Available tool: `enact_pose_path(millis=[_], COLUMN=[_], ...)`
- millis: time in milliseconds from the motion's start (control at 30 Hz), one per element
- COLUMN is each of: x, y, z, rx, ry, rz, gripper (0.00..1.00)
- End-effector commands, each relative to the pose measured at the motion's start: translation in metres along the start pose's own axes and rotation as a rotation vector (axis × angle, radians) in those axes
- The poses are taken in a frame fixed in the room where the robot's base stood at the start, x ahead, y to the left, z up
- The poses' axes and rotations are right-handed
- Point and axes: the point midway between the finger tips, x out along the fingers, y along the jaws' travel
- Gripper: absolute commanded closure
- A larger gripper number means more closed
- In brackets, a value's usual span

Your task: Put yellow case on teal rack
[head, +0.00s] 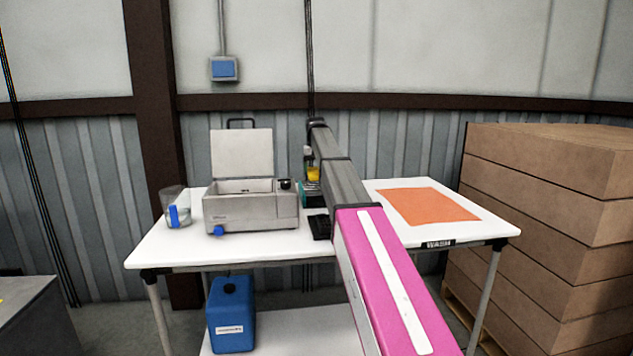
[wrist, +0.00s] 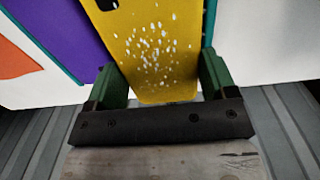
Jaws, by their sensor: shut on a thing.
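The yellow case (wrist: 155,50), speckled with white spots, is between the two green fingers of my gripper (wrist: 161,78) in the wrist view. My gripper is shut on it. In the head view a small part of the yellow case (head: 313,174) shows left of my arm, above the table. A teal edge, apparently of the teal rack (wrist: 45,47), borders a purple surface beyond the case. In the head view a bit of teal (head: 313,188) shows just below the case. My arm hides most of the rack, and I cannot tell whether the case touches it.
A white table (head: 180,250) carries a grey open-lidded machine (head: 250,212) left of my arm, a clear container with a blue part (head: 178,212) at far left, and a flat orange mat (head: 430,205) at right. Stacked cartons (head: 550,230) stand right of the table.

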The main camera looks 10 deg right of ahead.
Motion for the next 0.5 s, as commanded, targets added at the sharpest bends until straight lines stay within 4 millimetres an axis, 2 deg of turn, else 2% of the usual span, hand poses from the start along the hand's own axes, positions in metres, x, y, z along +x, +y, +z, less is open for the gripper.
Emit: enact_pose_path(millis=[400, 500], x=[0.045, 0.047], y=[0.000, 0.000], z=[0.000, 0.000], rx=[0.001, 0.001], ry=[0.000, 0.000], rz=[0.000, 0.000], gripper=[0.45, 0.45])
